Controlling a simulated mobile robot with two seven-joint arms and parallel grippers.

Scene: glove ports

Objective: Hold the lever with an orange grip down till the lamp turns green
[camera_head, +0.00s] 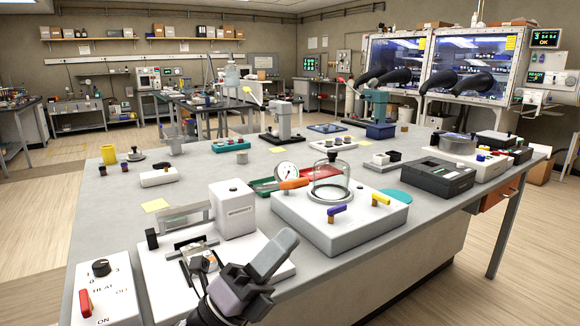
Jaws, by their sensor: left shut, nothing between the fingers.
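An orange grip (293,184) shows in the head view, left of the glass bell jar and below a round gauge. It seems to sit at the end of a short grey bar beside the upright white box (232,210); I cannot tell where that bar is fixed. My left gripper (268,258) is at the bottom centre, in front of the white base of that box, shut and empty. It appears apart from the orange grip, which is farther back. I cannot make out a lit lamp near the grip. My right gripper is not in view.
A white unit with a glass bell jar (331,180) and purple and yellow handles stands to the right. A heat control box (102,292) with a red switch is at the left front. Two presses (283,125) stand farther back.

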